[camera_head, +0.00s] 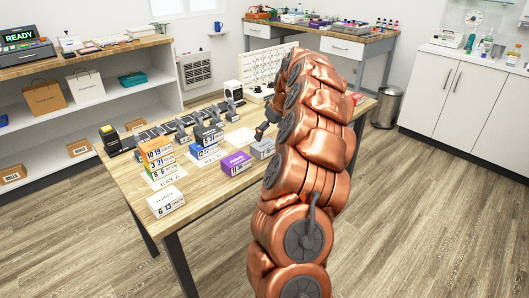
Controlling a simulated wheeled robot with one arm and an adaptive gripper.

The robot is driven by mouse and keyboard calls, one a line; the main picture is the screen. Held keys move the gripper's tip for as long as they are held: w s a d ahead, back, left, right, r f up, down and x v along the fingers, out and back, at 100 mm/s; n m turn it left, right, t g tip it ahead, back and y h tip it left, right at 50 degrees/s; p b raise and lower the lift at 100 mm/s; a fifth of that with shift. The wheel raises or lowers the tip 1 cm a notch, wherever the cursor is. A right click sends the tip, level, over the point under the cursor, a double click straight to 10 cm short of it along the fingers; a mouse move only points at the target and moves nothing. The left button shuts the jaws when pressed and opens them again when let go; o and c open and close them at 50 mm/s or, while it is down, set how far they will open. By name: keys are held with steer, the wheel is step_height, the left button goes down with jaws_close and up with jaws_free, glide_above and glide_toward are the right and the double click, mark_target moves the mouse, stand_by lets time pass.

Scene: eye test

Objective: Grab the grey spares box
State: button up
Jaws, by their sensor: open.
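A small grey box (262,149) lies on the wooden table, right of a purple-topped box (236,163). It is the likely grey spares box, but its label is too small to read. My gripper (260,131) is dark, partly hidden by my copper arm, and just above and behind this box in the picture. It is open, and nothing shows between its fingers. Whether it touches the box cannot be told. A darker grey-topped box (208,133) sits on a stack to the left.
On the table (215,195), an orange-topped stack (157,152) and a white box (166,202) stand left. Several dark devices (183,130) line the back, with a white pegboard panel (268,65) behind. A bin (387,107) stands at the right.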

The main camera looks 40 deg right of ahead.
mark_target(265, 144)
steer(key=shift+d+f, duration=0.15)
steer(key=shift+f, duration=0.2)
steer(key=shift+w+p+x, duration=0.1)
steer(key=shift+p+x, duration=0.05)
steer(key=shift+x, duration=1.65)
steer(key=shift+w+p+x, duration=0.15)
steer(key=shift+x, duration=1.7)
steer(key=shift+s+d+r, duration=0.1)
steer(key=shift+c, duration=0.4)
steer(key=c, duration=0.8)
steer(key=shift+r, duration=0.1)
